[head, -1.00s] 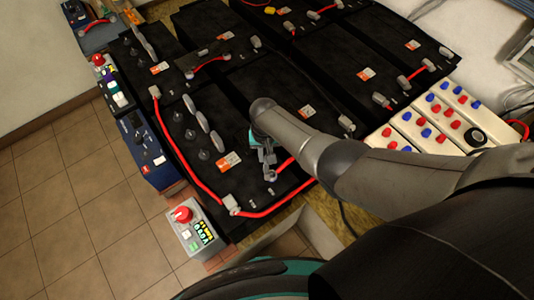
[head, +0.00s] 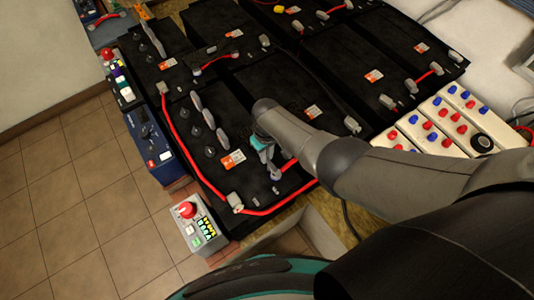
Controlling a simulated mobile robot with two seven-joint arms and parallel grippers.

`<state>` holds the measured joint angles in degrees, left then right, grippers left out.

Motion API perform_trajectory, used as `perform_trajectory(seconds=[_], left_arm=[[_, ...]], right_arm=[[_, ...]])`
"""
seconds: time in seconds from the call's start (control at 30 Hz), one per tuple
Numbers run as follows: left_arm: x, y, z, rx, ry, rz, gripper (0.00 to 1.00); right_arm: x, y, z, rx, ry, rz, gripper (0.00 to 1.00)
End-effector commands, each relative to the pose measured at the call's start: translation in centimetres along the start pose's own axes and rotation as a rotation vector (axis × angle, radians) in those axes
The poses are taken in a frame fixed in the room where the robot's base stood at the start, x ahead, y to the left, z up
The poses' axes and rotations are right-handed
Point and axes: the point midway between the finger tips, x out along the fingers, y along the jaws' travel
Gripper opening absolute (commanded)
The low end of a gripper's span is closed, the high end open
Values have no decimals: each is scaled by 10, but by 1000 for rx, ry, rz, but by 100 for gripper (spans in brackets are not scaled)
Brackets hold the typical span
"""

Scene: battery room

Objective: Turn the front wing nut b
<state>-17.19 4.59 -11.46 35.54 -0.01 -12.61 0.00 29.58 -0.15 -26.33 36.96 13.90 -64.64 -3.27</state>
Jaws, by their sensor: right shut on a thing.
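My right gripper (head: 267,157) points down at the front black battery (head: 262,205), beside the end of a red cable. It is shut on a small grey part at a terminal, which I take to be the front wing nut b (head: 275,174). The jaws and arm hide most of this part, so its wings are not clear. My left gripper is not in view.
A red cable (head: 180,150) runs along the battery's left edge. A grey box with a red knob (head: 187,210) sits at the front left. White blocks with red and blue plugs (head: 440,118) stand right.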

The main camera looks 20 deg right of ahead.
Motion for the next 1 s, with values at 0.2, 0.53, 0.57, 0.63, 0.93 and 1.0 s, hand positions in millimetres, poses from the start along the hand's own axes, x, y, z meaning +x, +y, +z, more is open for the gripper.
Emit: perform_trajectory(seconds=[0.2, 0.53, 0.57, 0.63, 0.93, 1.0], left_arm=[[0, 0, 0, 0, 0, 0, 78], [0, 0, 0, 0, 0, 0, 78], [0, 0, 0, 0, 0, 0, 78], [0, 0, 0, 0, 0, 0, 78], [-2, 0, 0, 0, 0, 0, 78], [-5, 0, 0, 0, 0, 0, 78]], right_arm=[[0, -1, 0, -8, -1, 0, 0], [0, -1, 0, -7, -1, 0, 34], [0, -1, 0, -6, -1, 0, 37], [0, 0, 0, -6, 0, 0, 45], [-2, 0, 0, -5, 0, 0, 45], [-7, 0, 0, -4, 0, 0, 45]])
